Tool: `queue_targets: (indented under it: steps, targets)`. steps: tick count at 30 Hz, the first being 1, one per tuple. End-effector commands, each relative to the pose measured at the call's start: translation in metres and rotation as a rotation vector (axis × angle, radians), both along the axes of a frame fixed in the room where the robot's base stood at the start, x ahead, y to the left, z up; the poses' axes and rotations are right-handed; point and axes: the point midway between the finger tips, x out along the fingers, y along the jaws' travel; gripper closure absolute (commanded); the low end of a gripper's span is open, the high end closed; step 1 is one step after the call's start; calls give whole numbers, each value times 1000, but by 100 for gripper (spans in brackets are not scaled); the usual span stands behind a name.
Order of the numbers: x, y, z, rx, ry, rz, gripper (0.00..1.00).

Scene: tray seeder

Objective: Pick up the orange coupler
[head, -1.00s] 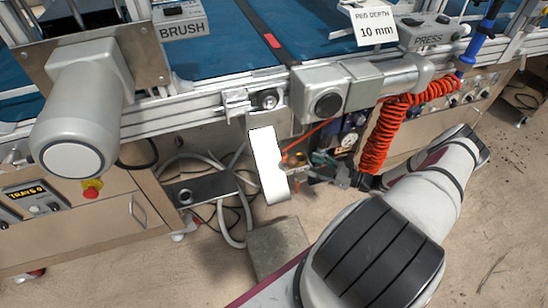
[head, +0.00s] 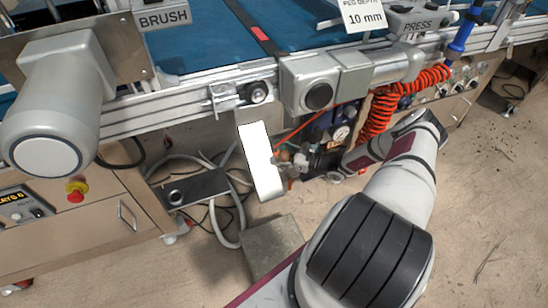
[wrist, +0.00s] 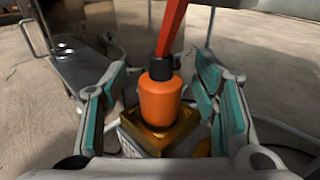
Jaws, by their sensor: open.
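The orange coupler (wrist: 161,100) shows in the wrist view as an upright orange cylinder with a black collar on top. A red-orange hose rises from the collar. Its lower end meets a brass-coloured square block (wrist: 160,132). My gripper (wrist: 162,98) is open, with its teal-padded fingers on both sides of the coupler and a visible gap on each side. In the head view my gripper (head: 298,160) is small, under the machine frame beside the white panel, and the coupler is hard to make out there.
A white panel (head: 260,160) hangs just left of my gripper. A coiled red hose (head: 378,115) hangs to the right. Grey cables and a dark metal plate (head: 195,188) lie at the left. A grey block (head: 272,243) stands on the floor below. Open floor lies to the right.

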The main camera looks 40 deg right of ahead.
Motion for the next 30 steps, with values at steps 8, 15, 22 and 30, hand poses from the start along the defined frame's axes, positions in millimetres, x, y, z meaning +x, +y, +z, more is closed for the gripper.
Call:
queue_targets:
  steps: [8,15,22,30]
  targets:
    - [6,3,0,-1,0,0,45]
    - [6,3,0,-1,0,0,97]
    - [6,3,0,-1,0,0,100]
    - [6,2,18,-3,-1,0,100]
